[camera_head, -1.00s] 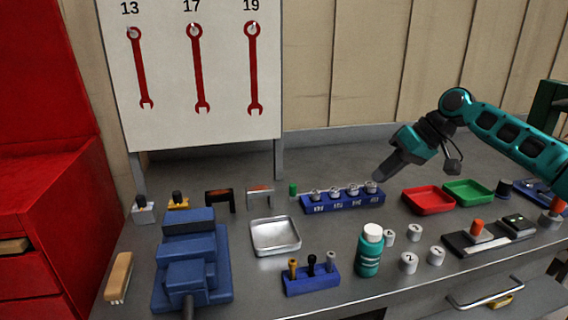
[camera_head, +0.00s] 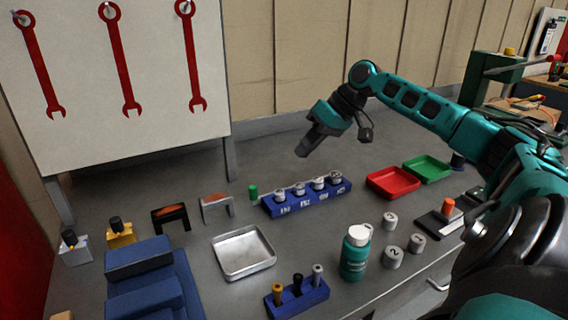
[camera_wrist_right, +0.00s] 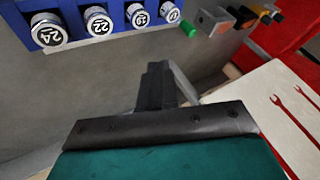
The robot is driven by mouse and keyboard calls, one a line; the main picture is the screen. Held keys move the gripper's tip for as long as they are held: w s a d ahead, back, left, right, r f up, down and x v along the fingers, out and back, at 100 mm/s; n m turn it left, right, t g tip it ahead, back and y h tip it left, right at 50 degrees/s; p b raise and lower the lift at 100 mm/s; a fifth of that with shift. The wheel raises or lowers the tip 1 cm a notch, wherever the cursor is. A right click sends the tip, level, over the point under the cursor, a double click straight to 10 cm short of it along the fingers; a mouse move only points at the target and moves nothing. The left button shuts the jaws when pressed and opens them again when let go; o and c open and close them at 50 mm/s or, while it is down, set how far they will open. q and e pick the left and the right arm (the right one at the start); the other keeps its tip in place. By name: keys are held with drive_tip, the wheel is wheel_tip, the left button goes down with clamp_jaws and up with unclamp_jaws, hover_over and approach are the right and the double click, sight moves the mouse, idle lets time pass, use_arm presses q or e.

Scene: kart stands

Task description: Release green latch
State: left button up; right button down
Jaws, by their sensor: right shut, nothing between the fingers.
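A small upright green piece (camera_head: 253,193) stands at the left end of a blue socket rack (camera_head: 285,208); it may be the green latch. I cannot tell whether it touches the rack. The rack holds several silver sockets in a row. In the right wrist view the green piece (camera_wrist_right: 188,29) is near the top, right of the rack (camera_wrist_right: 73,22). My right gripper (camera_head: 303,152) is shut and empty, above the bench behind the rack, apart from the green piece. It also shows in the right wrist view (camera_wrist_right: 157,80). My left gripper is out of view.
A red tray (camera_head: 393,183) and a green tray (camera_head: 428,169) lie right of the rack. A metal tray (camera_head: 243,253), a teal bottle (camera_head: 355,255) and a blue bit holder (camera_head: 297,299) stand in front. A wrench board (camera_head: 120,90) rises behind left.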

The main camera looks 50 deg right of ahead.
sight(252, 187)
drive_tip(key=x, duration=0.8)
drive_tip(key=shift+w+a+f, duration=0.15)
drive_tip(key=shift+w+f, duration=0.05)
drive_tip(key=a, duration=0.3)
drive_tip(key=shift+w+a+f, duration=0.1)
drive_tip(key=shift+w+f, duration=0.15)
drive_tip(key=shift+w, duration=0.15)
drive_tip(key=shift+a, duration=0.5)
drive_tip(key=a+p, duration=0.1)
drive_tip(key=p, duration=0.1)
drive_tip(key=shift+w+a+r+p, duration=0.2)
drive_tip(key=shift+w+a+p, duration=0.1)
drive_tip(key=shift+a+p, duration=0.1)
drive_tip(key=shift+w+a+f+p, duration=0.1)
drive_tip(key=shift+w+a+p, duration=0.1)
drive_tip(key=shift+a+p, duration=0.3)
drive_tip(key=shift+a+f, duration=0.1)
drive_tip(key=shift+f, duration=0.05)
